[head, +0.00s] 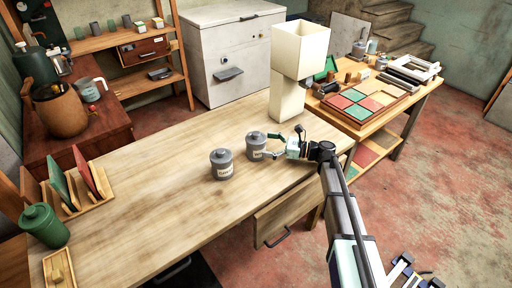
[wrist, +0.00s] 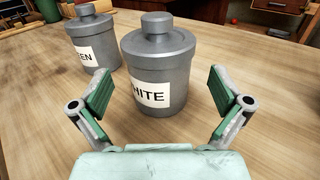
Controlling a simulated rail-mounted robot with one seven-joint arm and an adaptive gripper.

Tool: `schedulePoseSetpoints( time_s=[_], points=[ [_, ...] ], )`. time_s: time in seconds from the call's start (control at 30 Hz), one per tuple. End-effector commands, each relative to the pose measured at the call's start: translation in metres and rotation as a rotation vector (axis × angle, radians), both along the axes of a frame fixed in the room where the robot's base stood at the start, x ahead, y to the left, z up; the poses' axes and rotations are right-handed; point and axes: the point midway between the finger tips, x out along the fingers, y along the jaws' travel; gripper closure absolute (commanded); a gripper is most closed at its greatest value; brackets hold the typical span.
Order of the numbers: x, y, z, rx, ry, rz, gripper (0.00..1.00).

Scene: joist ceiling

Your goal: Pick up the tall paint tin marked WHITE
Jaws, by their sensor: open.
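A cream lamp (head: 291,85) stands behind the tins on the table (head: 150,180). A green canister (head: 44,226) and a rack with coloured panels (head: 88,180) are at the left end. The table's middle left is clear.

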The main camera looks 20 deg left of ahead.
Motion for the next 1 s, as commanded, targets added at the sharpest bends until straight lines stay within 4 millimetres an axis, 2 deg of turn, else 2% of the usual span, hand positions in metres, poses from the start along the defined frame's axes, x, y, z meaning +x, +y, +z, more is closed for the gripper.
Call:
schedulePoseSetpoints(
  time_s=[0.3,0.6,0.77,0.8,0.83,1.0],
  points=[
    [-0.006,0.041,0.002,0.0,0.0,0.002,0.0],
    [-0.007,0.046,0.001,0.0,0.0,0.0,0.0],
    [-0.007,0.046,0.001,0.0,0.0,0.0,0.57],
    [-0.007,0.046,0.001,0.0,0.0,0.0,0.71],
    [-0.007,0.046,0.001,0.0,0.0,0.0,0.74],
    [-0.007,0.046,0.002,0.002,0.0,0.001,0.74]
  ],
)
